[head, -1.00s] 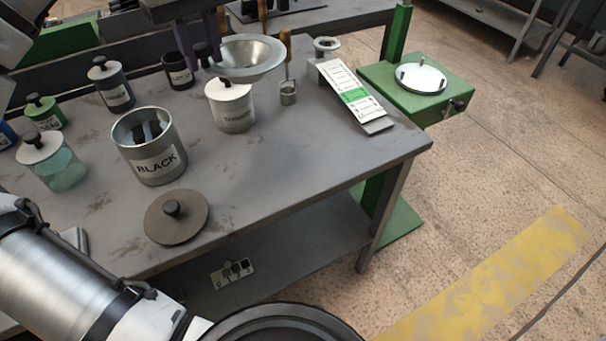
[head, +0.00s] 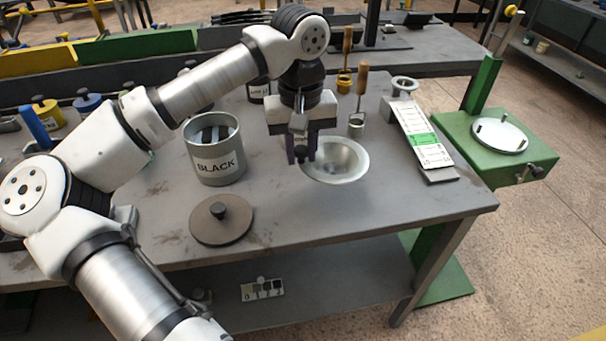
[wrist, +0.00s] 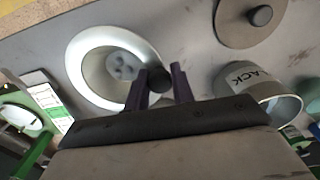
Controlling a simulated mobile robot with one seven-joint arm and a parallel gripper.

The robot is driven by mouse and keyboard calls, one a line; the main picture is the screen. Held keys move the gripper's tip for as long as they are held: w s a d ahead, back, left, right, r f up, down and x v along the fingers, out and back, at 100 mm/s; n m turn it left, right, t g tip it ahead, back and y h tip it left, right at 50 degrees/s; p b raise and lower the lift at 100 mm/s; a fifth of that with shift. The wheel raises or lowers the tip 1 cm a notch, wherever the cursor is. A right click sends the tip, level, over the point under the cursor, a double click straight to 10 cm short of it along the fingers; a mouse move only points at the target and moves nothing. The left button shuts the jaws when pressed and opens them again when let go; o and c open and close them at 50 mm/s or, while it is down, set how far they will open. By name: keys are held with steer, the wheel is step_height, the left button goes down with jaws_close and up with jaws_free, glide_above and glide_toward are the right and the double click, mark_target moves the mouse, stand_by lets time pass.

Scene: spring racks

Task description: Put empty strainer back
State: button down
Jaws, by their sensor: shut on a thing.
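The strainer (head: 345,172) is a wide silver bowl with a broad rim. It is in front of the whisk-like tool in the head view, and several pale round marks show at its bottom in the wrist view (wrist: 88,52). My gripper (head: 302,157) is at the strainer's left side. In the wrist view its dark fingers (wrist: 159,72) are closed around a dark round knob (wrist: 158,80) beside the strainer's rim. The knob appears to be the strainer's handle; the join is hidden. I cannot tell if the strainer touches the table.
An open tin labelled BLACK (head: 218,166) stands left of my gripper, with its loose lid (head: 222,226) in front. Wooden-handled tools (head: 361,85) stand behind the strainer. A labelled board (head: 425,145) and green stand (head: 540,150) are to the right. The table's front right is clear.

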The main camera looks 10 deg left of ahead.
steer(key=shift+f+p, duration=0.35)
steer(key=shift+f, duration=3.15)
steer(key=shift+f, duration=0.15)
steer(key=c, duration=1.2)
jaws_free()
step_height(320, 180, up, 12)
steer(key=shift+r+b, duration=0.15)
steer(key=shift+b, duration=0.45)
